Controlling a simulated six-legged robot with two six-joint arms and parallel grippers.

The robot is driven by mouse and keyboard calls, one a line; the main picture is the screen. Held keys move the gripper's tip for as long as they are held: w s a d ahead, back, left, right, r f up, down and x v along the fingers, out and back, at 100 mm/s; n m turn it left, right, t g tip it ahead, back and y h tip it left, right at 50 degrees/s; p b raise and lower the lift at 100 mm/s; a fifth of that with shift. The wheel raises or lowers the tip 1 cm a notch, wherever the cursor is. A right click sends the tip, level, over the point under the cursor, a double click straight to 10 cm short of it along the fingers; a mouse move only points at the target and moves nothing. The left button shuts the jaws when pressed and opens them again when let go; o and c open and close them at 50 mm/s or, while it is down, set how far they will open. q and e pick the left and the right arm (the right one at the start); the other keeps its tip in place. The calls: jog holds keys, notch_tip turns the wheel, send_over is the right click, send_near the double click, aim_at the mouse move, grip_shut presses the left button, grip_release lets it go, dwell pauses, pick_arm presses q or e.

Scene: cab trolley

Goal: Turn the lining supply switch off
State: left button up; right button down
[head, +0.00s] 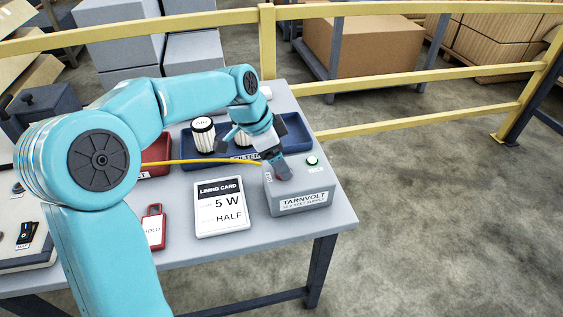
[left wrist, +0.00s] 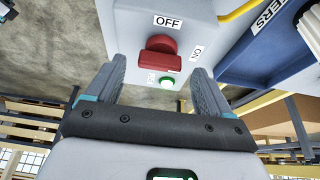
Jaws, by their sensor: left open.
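The lining supply is a grey box (head: 299,203) labelled TARNVOLT at the table's right end. Its red switch knob (left wrist: 160,50) shows in the left wrist view, with an OFF label (left wrist: 167,22) above it and an ON label (left wrist: 196,53) to its right. The knob's bar lies crosswise, roughly in line with ON rather than OFF. A green lamp (left wrist: 166,83) beside it looks lit; it also shows in the head view (head: 312,161). My left gripper (left wrist: 159,68) is open over the box top, one finger either side of the knob, apparently not gripping it. My right gripper is not in view.
A yellow cable (head: 205,162) runs left from the box. Behind is a blue filter tray (head: 293,130) with white filters (head: 203,135). A lining card (head: 221,208) and a red HOLD tag (head: 153,228) lie left. A yellow railing (head: 420,121) stands behind.

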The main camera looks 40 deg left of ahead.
pick_arm(q)
jog(key=shift+w+d+f, duration=0.1)
jog(key=shift+d+f, duration=0.15)
jog(key=shift+f, duration=0.35)
jog(key=shift+w+f, duration=0.15)
jog(key=c, duration=1)
jog(key=shift+c, duration=0.2)
